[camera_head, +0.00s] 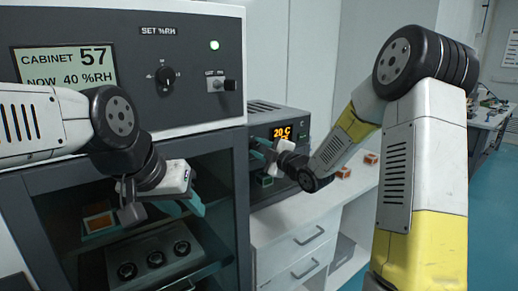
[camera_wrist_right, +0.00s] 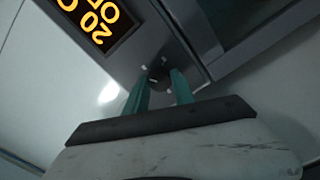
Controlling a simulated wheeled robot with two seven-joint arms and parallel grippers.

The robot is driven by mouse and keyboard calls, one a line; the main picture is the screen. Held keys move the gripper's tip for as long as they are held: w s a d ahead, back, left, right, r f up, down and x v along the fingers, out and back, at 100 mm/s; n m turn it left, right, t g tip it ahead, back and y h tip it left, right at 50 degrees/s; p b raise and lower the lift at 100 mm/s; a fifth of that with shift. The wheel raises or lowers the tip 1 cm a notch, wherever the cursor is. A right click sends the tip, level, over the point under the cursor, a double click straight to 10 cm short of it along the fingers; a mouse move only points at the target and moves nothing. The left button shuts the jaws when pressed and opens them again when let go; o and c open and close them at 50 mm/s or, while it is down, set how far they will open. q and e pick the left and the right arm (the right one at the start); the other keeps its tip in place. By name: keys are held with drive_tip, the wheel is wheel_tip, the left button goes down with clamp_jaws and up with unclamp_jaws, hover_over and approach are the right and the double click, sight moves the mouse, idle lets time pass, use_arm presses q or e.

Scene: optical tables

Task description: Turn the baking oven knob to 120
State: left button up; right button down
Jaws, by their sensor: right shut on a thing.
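The baking oven (camera_head: 293,120) stands on the white counter, right of the tall cabinet. Its orange display (camera_head: 282,131) reads 20 C, with a second line partly hidden. My right gripper (camera_head: 262,152) is at the oven's front, beside the display. In the right wrist view, the display (camera_wrist_right: 97,20) is at upper left. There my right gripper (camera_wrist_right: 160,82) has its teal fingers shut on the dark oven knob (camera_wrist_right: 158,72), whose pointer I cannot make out. My left gripper (camera_head: 184,207) hangs before the cabinet's opening; its finger gap is unclear.
The humidity cabinet (camera_head: 120,115) fills the left, showing CABINET 57 and NOW 40 %RH, with its own knob (camera_head: 165,77). Inside is a dark unit with round knobs (camera_head: 155,259). Small orange-topped blocks (camera_head: 371,158) lie on the white counter (camera_head: 305,208).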

drive_tip(key=m, duration=0.4)
drive_tip(key=shift+f+m, duration=0.1)
drive_tip(key=shift+m, duration=0.2)
drive_tip(key=m, duration=0.3)
drive_tip(key=shift+m, duration=0.4)
drive_tip(key=m, duration=0.8)
drive_tip(key=shift+f, duration=0.1)
drive_tip(key=m, duration=0.7)
drive_tip(key=shift+s, duration=0.1)
drive_tip(key=m, duration=0.6)
drive_tip(key=shift+a, duration=0.1)
drive_tip(key=shift+m, duration=0.3)
drive_tip(key=c, duration=1.1)
unclamp_jaws()
